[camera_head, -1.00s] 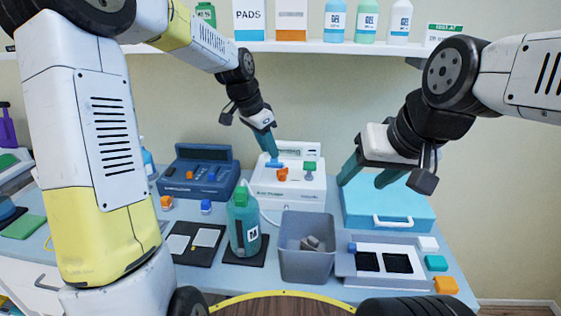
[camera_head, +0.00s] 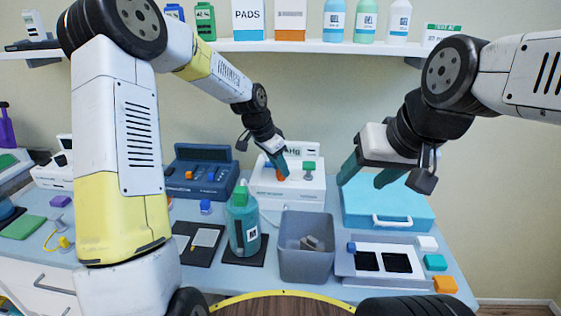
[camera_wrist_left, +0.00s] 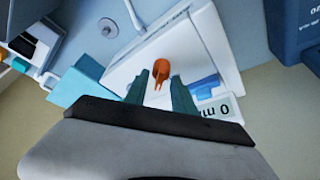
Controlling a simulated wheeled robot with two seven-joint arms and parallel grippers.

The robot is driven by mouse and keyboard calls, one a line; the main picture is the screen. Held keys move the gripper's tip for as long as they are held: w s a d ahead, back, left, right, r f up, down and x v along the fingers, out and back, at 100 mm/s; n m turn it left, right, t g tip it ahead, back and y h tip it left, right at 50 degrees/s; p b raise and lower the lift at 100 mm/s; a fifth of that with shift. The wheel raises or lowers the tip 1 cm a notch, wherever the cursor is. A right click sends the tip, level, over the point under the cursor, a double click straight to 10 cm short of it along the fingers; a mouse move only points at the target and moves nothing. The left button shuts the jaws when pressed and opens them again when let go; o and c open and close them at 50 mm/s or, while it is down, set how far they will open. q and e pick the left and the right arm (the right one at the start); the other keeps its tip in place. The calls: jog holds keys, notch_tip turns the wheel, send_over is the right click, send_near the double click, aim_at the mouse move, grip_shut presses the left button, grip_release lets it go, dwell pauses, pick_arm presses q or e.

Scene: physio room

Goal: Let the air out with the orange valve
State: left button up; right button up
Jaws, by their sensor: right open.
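The orange valve (camera_head: 269,173) is on the white device (camera_head: 300,190) at the back of the table, partly covered by my left gripper in the head view. In the left wrist view the orange valve (camera_wrist_left: 161,71) shows just ahead of and between the fingertips. My left gripper (camera_head: 281,171) is open, its fingers (camera_wrist_left: 160,82) apart on either side of the valve; I cannot tell whether they touch it. A blue part (camera_wrist_left: 206,88) and an upside-down display (camera_wrist_left: 214,112) are beside it. My right gripper (camera_head: 366,174) is open and empty above the teal case.
A green knob (camera_head: 309,167) is on the white device, right of the valve. A green bottle (camera_head: 243,228) and a grey bin (camera_head: 306,264) stand in front. The teal case (camera_head: 400,210) is at right, a dark blue device (camera_head: 203,167) at left. A shelf (camera_head: 300,46) runs above.

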pick_arm(q)
jog(key=shift+c, duration=0.2)
grip_shut()
jog(key=shift+r+n, duration=0.1)
jog(key=shift+n, duration=0.2)
jog(key=n, duration=0.1)
jog(key=n+t+y, duration=0.1)
jog(key=n, duration=0.2)
jog(key=shift+s+d, duration=0.15)
jog(key=shift+d, duration=0.1)
jog(key=shift+n+t+y, duration=0.25)
jog(key=shift+n+y, duration=0.3)
jog(key=shift+n, duration=0.8)
jog(key=shift+n+t+y, duration=0.25)
jog(key=shift+n+y, duration=0.3)
jog(key=shift+n, duration=0.8)
jog(key=shift+o, duration=0.2)
grip_release()
